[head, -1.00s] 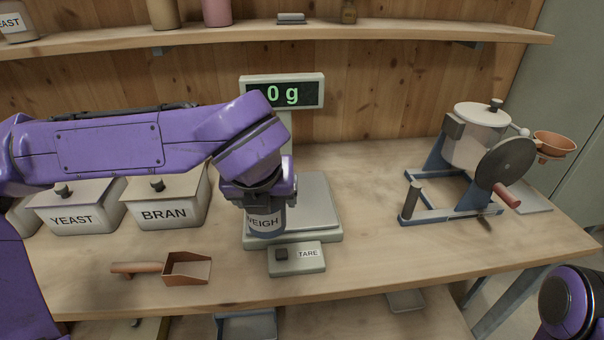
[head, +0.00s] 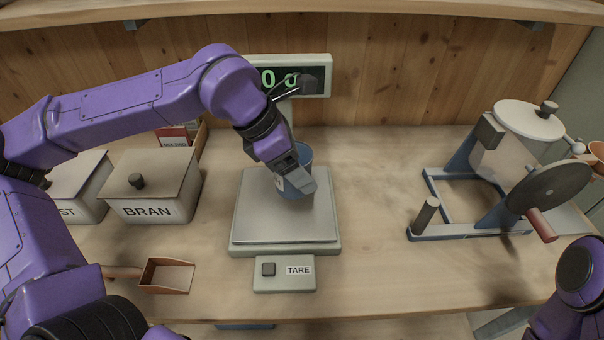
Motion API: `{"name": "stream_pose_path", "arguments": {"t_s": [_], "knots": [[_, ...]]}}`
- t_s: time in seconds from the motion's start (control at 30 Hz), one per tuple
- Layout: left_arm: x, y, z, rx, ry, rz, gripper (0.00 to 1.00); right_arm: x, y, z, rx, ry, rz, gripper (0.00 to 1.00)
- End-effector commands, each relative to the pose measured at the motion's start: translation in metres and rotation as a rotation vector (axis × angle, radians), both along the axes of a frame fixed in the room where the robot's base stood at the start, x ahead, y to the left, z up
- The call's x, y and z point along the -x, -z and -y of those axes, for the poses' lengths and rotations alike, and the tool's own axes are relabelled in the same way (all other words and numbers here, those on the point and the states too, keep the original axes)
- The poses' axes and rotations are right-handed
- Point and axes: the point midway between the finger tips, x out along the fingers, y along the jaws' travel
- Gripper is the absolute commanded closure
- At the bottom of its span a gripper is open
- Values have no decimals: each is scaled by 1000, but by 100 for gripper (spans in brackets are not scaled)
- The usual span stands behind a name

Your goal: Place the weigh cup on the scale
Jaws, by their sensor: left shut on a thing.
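The weigh cup (head: 297,187), blue-grey, is in my left gripper (head: 287,168) over the back middle of the scale's plate (head: 285,222). My left gripper is shut on the cup and hides much of it, including its label. The cup looks roughly upright. I cannot tell whether its base touches the plate. The scale's display (head: 316,76) stands behind, partly covered by my arm; what shows of it looks like 0 g. My right gripper is not in view; only a purple part of my right arm shows at the lower right.
The TARE box (head: 285,273) is in front of the plate. The BRAN bin (head: 150,190), another bin (head: 80,190) and a scoop (head: 166,275) are to the left. The table between scale and mixer is clear.

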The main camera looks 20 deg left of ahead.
Motion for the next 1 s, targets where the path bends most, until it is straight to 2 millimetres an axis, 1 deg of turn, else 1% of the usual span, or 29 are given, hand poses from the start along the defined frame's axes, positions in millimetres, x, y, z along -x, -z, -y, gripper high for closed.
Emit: {"name": "stream_pose_path", "arguments": {"t_s": [0.03,0.1,0.2,0.37,0.5,0.6,0.8,0.9,0.93,0.97,1.0], "knots": [[-7,12,-2,-1,0,-8,51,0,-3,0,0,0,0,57],[-17,25,-4,-1,0,-8,51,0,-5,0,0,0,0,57],[-28,37,-6,-1,-1,-4,51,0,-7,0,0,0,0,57],[-40,53,-9,-2,-1,-6,51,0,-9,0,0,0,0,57],[-41,78,-9,-1,1,-5,51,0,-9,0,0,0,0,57],[-41,84,-9,-1,1,-2,51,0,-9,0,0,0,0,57],[-41,84,-9,0,1,-1,51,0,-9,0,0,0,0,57],[-41,87,-9,-1,0,-2,51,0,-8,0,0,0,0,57],[-41,87,-9,-1,0,-2,16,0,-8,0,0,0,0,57],[-41,87,-9,-1,0,-2,6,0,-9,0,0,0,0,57],[-41,87,-9,-1,0,-2,0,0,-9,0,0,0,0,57]]}}
